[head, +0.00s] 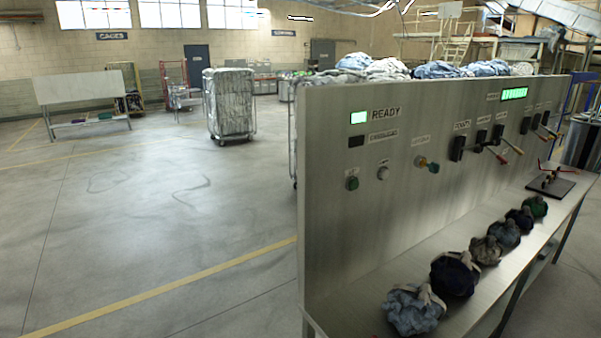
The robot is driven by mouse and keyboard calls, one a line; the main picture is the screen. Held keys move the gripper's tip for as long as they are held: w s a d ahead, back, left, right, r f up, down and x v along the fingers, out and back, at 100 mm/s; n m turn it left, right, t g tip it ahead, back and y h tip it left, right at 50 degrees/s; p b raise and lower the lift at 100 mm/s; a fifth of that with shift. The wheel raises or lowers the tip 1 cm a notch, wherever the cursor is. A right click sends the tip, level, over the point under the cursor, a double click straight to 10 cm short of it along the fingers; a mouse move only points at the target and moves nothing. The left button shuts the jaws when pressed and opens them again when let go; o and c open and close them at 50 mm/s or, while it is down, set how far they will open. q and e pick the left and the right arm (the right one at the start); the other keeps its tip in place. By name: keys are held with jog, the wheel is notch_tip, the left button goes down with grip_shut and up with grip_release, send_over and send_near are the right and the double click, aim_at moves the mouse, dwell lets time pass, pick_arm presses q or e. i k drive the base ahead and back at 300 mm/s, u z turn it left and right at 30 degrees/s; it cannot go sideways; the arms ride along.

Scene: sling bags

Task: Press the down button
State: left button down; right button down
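A grey upright control panel (330,220) fills the right half of the head view. A green round button (352,183) is on its near left part, with a pale round button or knob (382,173) just right of it. Several black switch boxes with levers (458,148) follow toward the far end. Most labels are too small to read, so I cannot tell which control is the down button. Neither of my grippers is in view.
A lit green READY light (359,117) is above the buttons. Several tied cloth bags (412,309) line the shelf below the panel. A dark stand with red arms (550,182) is at its far end. A wheeled cage (230,104) stands behind. Open floor lies left.

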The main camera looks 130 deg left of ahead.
aim_at(384, 174)
jog(key=u, duration=3.95)
